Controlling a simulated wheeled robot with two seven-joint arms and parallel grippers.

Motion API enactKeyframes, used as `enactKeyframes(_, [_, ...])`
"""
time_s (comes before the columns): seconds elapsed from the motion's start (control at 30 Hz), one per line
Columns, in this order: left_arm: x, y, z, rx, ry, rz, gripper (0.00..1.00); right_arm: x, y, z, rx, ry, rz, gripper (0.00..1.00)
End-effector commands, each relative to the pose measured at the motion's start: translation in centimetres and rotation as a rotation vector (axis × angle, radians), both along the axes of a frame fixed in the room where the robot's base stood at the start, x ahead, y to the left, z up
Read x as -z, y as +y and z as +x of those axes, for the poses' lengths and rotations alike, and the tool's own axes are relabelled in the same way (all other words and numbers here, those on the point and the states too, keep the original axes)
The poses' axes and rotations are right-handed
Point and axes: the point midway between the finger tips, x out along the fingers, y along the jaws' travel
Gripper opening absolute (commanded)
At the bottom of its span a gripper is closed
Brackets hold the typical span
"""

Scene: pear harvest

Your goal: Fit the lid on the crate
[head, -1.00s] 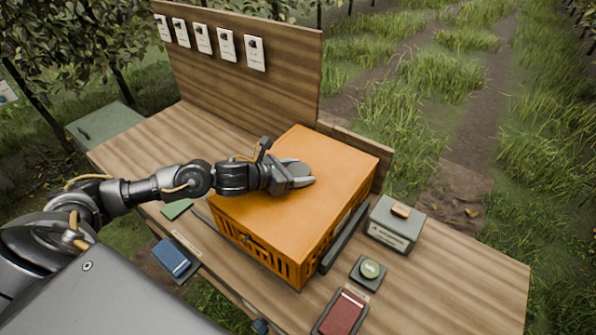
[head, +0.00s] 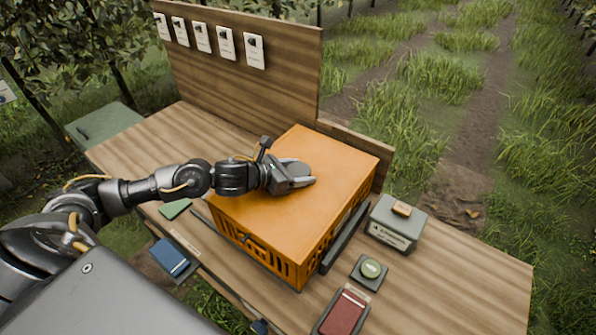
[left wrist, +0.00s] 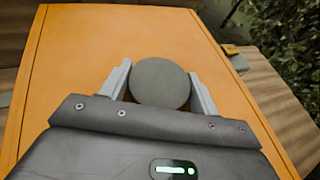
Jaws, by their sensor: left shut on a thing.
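The orange lid (head: 335,160) lies flat over the top of the orange slatted crate (head: 262,258) on the wooden table. It also fills much of the left wrist view (left wrist: 110,40). A round grey knob (left wrist: 160,83) stands up from the lid. My left gripper (head: 302,176) is low over the lid, its two fingers on either side of the knob and shut on it. It also shows in the left wrist view (left wrist: 160,90). The lid's edges look lined up with the crate walls, but I cannot tell whether it is fully seated. My right gripper is not in view.
A dark rail (head: 345,238) runs beside the crate's right side. A blue pad (head: 170,257) lies front left. A wooden board (head: 240,85) stands behind.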

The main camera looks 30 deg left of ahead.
Motion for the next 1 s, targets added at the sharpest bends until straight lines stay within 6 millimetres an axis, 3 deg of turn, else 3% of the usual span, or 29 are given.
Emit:
enactKeyframes(0.3, [0.6,0.0,0.0,0.000,-0.002,-0.001,0.29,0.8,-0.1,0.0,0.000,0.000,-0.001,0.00])
enactKeyframes(0.33, [0.5,0.0,0.0,0.000,-0.003,-0.002,0.62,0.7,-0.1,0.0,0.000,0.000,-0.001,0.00])
enactKeyframes(0.4, [0.5,0.0,0.0,0.000,-0.002,-0.001,0.70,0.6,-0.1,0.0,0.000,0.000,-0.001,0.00])
enactKeyframes(0.73, [0.6,0.2,-0.3,-0.001,0.001,0.002,0.70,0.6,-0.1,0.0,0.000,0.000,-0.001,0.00])
enactKeyframes(1.0, [-0.3,1.2,-2.0,0.000,0.001,0.002,0.70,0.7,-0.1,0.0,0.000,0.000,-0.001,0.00])
